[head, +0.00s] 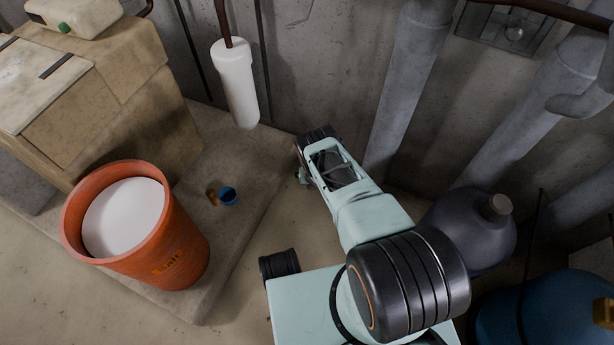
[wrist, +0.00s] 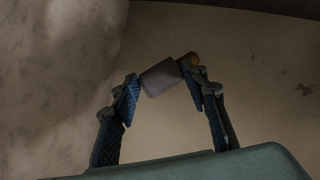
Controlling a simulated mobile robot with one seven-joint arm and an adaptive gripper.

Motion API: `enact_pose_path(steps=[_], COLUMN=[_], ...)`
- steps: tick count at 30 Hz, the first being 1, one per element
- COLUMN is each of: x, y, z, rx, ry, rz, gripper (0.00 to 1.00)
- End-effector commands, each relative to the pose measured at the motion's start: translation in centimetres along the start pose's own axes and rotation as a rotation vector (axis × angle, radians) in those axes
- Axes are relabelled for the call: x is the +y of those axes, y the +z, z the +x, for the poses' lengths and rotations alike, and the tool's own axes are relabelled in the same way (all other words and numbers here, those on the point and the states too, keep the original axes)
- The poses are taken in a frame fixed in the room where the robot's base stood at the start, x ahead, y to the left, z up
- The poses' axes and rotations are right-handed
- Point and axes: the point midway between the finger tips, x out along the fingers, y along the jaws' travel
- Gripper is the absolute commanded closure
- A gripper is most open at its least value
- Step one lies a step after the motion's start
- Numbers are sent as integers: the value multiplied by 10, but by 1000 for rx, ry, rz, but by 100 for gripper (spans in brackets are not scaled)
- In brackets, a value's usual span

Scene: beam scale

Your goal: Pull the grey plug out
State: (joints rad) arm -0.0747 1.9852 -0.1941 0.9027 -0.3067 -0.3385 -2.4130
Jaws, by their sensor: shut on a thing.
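My gripper (wrist: 159,82) is shut on a small grey plug (wrist: 161,78), held between the two fingertips in the wrist view. The plug looks like a blunt grey block, slightly tilted. In the head view the end of my arm is low near the wall, right of the concrete plinth; the plug is hidden there.
A white cylinder (head: 235,85) hangs above. Grey pipes (head: 405,85) and a dark bottle (head: 465,225) crowd the right.

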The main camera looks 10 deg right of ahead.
Motion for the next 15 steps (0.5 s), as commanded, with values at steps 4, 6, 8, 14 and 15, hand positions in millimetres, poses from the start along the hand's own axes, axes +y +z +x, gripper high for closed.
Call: enact_pose_path(steps=[4,6,8,14,15], x=[-4,-4,-4,-1,0], y=[-8,-8,-9,-14,-15], z=[1,1,0,-4,-5], rx=[13,13,14,16,16], ry=[-7,-7,-8,-8,-8], rz=[1,1,1,-1,-2], gripper=[79,85,86,86,86])
